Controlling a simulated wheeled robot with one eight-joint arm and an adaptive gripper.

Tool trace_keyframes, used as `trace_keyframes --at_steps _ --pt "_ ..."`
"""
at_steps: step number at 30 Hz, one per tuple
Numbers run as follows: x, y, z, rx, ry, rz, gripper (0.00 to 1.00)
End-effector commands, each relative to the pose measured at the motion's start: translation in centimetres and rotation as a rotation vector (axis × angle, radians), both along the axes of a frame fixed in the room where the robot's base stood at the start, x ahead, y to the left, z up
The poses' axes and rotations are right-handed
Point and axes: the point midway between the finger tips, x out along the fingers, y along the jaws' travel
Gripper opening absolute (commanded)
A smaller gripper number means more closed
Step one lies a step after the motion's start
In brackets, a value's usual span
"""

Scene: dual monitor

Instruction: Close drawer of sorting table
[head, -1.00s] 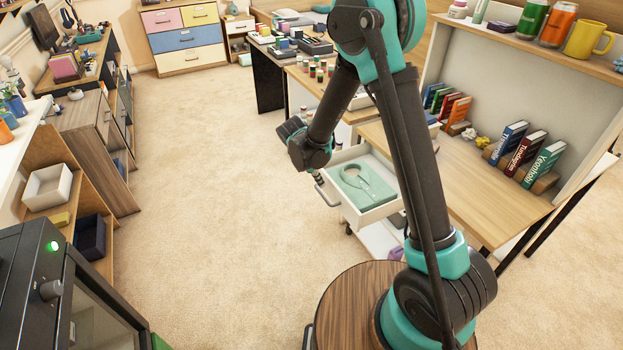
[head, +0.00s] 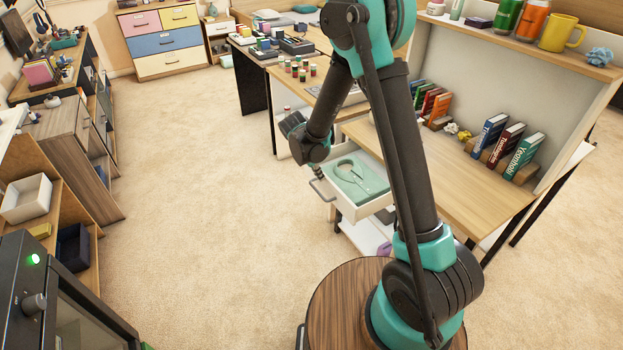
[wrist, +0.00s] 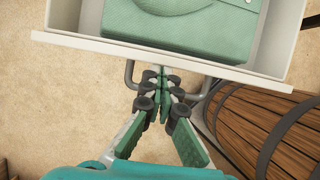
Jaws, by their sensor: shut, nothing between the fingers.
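The sorting table's white drawer (head: 374,207) stands pulled out below the wooden tabletop (head: 440,160). In the head view my gripper (head: 317,172) is at the drawer's front, partly hidden by my wrist.
A brown wooden barrel-like thing with dark bands (wrist: 265,125) is right of my gripper in the wrist view. Books (head: 505,145) stand on the tabletop. Shelves and a wooden cabinet (head: 60,145) line the left. The carpet (head: 200,220) between is clear.

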Motion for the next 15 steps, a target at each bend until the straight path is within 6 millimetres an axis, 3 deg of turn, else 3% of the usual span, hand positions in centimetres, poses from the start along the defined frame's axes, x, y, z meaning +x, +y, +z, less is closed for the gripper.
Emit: trace_keyframes --at_steps 15 --pt "7.2 -10.8 0.0 0.001 -0.001 -0.005 0.0"
